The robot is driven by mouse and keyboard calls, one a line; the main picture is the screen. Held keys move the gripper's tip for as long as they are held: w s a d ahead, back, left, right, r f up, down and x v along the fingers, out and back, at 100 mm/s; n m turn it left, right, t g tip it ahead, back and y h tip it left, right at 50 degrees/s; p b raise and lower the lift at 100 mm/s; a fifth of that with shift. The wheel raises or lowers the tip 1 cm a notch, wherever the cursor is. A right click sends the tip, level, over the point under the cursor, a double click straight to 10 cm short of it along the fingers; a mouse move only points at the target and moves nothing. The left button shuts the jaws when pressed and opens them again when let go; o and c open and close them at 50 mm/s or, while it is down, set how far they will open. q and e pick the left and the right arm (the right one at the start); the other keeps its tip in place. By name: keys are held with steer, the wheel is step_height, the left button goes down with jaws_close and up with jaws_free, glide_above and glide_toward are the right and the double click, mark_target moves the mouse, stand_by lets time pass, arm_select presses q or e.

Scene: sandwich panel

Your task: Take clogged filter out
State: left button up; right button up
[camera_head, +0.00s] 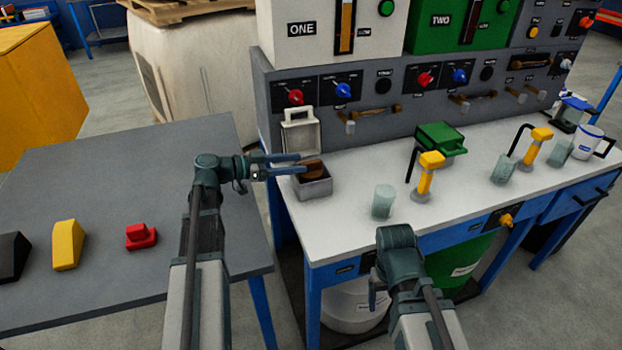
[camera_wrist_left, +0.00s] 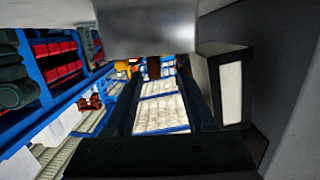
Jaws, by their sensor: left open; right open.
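A brown filter (camera_head: 312,170) sits in a small open grey box (camera_head: 316,188) at the left end of the white bench. A pale lid with a handle (camera_head: 301,135) stands upright behind the box. My left gripper (camera_head: 303,164) is open, level, and at the filter's left side, with its fingertips close to it. In the left wrist view the two dark fingers (camera_wrist_left: 162,95) are apart, with a small brown piece (camera_wrist_left: 153,67) showing near their tips. I cannot tell whether they touch the filter. My right gripper (camera_head: 375,287) hangs low at the bench front, partly hidden by its arm.
A grey table (camera_head: 130,190) on the left holds a red block (camera_head: 141,236), a yellow wedge (camera_head: 68,244) and a black wedge (camera_head: 12,255). The bench also carries a glass (camera_head: 383,201), yellow taps (camera_head: 428,176) and a green box (camera_head: 441,138). A knobbed panel rises behind.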

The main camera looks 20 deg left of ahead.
mark_target(321, 162)
arm_select(q)
steer(key=shift+s+b+x, duration=0.2)
steer(key=shift+b+x, duration=0.15)
steer(key=shift+x, duration=3.6)
steer(key=shift+d+r, duration=0.15)
steer(key=shift+r, duration=0.1)
jaws_close()
